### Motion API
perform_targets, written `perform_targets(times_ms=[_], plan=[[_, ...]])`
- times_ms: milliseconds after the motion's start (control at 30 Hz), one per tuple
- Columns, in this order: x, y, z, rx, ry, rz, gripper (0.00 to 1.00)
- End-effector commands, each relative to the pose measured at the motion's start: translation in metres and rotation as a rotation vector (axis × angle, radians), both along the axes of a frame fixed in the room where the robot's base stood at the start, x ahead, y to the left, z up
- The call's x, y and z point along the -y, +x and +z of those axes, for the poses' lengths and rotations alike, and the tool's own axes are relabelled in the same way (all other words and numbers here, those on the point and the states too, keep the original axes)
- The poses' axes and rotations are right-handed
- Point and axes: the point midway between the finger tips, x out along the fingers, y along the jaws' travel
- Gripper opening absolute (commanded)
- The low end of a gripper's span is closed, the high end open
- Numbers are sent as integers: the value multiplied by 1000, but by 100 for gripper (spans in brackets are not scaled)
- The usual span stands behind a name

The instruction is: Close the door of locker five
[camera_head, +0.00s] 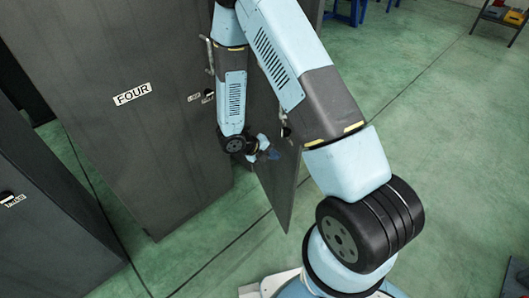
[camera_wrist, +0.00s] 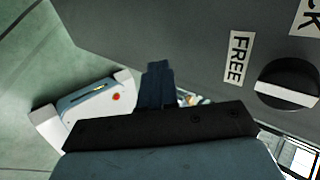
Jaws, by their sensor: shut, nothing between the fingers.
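A grey locker door (camera_head: 281,188) stands ajar to the right of the locker marked FOUR (camera_head: 180,130), sticking out over the floor. No FIVE label shows; my arm covers part of this door and its locker. My gripper (camera_head: 268,153) is beside the lower part of the open door; I cannot tell if it touches it. In the wrist view my gripper (camera_wrist: 157,86) has its dark fingers together and empty. Close to the right of them is a grey door surface with a FREE label (camera_wrist: 236,58) and a round dark knob with a white bar (camera_wrist: 288,83).
Another grey locker (camera_head: 45,220) stands at the lower left. A metal handle (camera_head: 209,55) is on the locker front near my arm. Green floor (camera_head: 440,120) is clear on the right. Blue legs and a shelf with coloured bins (camera_head: 503,15) are at the back.

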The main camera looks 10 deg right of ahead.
Motion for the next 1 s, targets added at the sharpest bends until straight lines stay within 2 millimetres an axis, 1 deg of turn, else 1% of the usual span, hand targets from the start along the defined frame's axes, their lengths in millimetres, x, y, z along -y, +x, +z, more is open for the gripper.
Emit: perform_targets(times_ms=[33, 100, 300, 767, 1000], plan=[[9, 2, 2, 2, -1, -3, 0], [17, 3, 2, 3, -2, -3, 0], [30, 4, 2, 2, -1, -2, 0], [32, 6, 2, 3, -1, 2, 0], [39, 15, 2, 3, -1, 59, 0]])
